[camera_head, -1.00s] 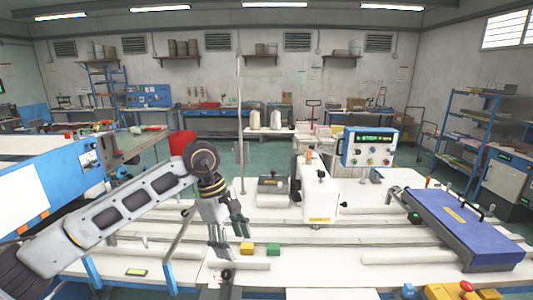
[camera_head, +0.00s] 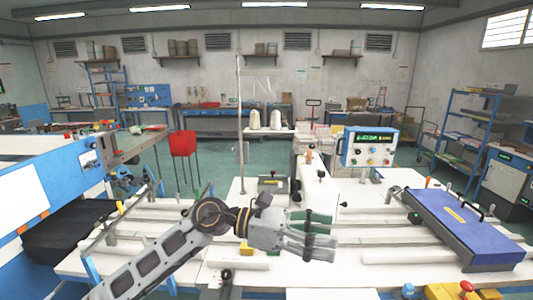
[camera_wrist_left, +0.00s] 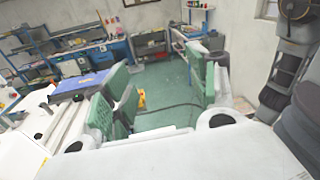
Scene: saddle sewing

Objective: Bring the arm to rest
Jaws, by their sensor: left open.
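My left gripper (camera_head: 322,236) is in the middle of the head view, above the front of the white work table (camera_head: 370,278). Its arm comes in from the lower left and the fingers point right. The green-padded fingers (camera_wrist_left: 160,95) stand apart in the left wrist view, with nothing between them but floor and distant objects. The gripper is open and empty. A white sewing machine (camera_head: 318,188) stands just behind it, partly hidden by the hand. My right gripper does not show in either view.
A blue padded panel (camera_head: 455,218) lies at the right of the table. Yellow parts and a red button (camera_head: 466,286) are at the front right edge.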

